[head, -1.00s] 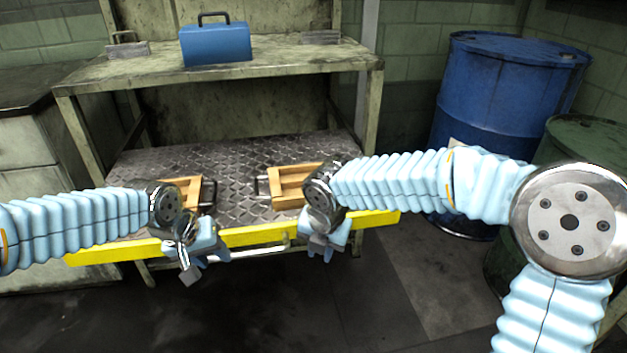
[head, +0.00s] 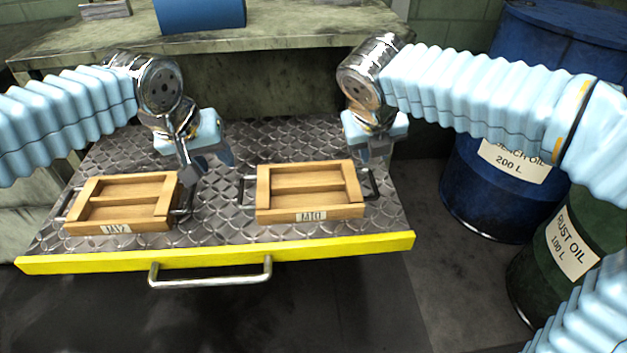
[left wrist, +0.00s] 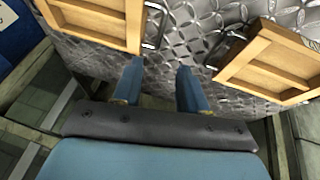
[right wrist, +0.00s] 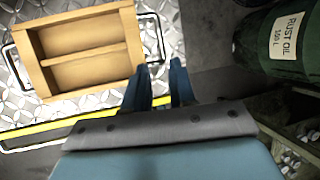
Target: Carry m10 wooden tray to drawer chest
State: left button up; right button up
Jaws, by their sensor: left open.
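The M10 wooden tray (head: 310,212), a two-compartment box with a label and dark wire handles at both ends, lies flat on the metal tread shelf at right. It fills the upper left of the right wrist view (right wrist: 85,55). My left gripper (head: 210,170) is open and empty, above the shelf behind the gap between the two trays. In the left wrist view its fingers (left wrist: 157,85) are apart near tray handles. My right gripper (head: 375,155) is empty with fingers apart, beyond the tray's right end; its fingertips (right wrist: 160,75) show close to the right handle (right wrist: 155,38).
A similar tray labelled M12 (head: 125,203) lies at left. The shelf has a yellow front edge (head: 215,254) with a metal pull handle (head: 210,280). A worktop (head: 290,32) with a blue box (head: 200,14) overhangs behind. Blue (head: 500,200) and green (head: 545,255) drums stand right.

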aim_at(240, 188)
pick_arm(q)
jog(key=shift+f, duration=0.1)
jog(key=x, duration=1.3)
jog(key=shift+f, duration=0.3)
pick_arm(e)
jog(key=x, duration=1.3)
jog(key=shift+w+f, duration=0.2)
jog(key=shift+f, duration=0.15)
pick_arm(q)
jog(key=c, duration=0.4)
pick_arm(e)
jog(key=c, duration=0.4)
pick_arm(q)
grip_shut()
pick_arm(e)
grip_shut()
pick_arm(q)
jog(key=shift+r, duration=0.1)
pick_arm(e)
jog(key=shift+r, duration=0.1)
